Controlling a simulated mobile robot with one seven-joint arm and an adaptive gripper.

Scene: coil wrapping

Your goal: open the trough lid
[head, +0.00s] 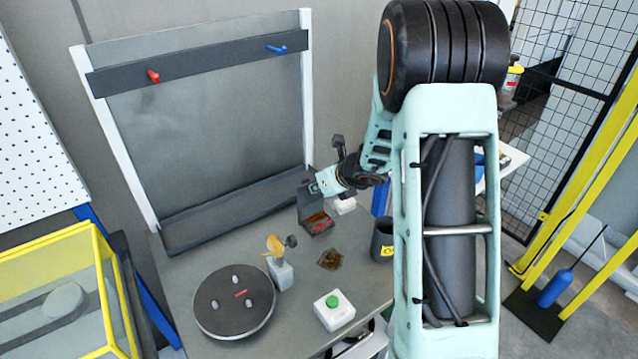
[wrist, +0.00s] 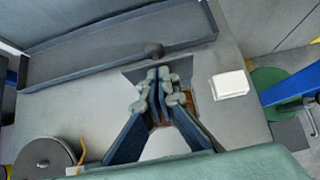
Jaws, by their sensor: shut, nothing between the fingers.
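The trough (head: 319,226) is a small dark box on the table, with reddish-brown contents showing inside. Its dark lid (head: 310,203) stands raised at the trough's back left side, and the trough is open at the top. My gripper (head: 313,187) is at the upper edge of the lid. In the wrist view my gripper (wrist: 158,74) has its fingers together with nothing between them, in front of the dark lid (wrist: 130,72). A round dark knob (wrist: 155,50) shows just beyond the fingertips. The fingers hide much of the trough, and I cannot tell whether they touch the lid.
A white block (head: 345,205) sits close behind the trough. A dark cup (head: 382,240), a brown piece (head: 330,259), a white box with a green button (head: 334,309), a brush holder (head: 281,272) and a round turntable (head: 234,301) stand around it. A grey panel frame (head: 210,130) rises behind.

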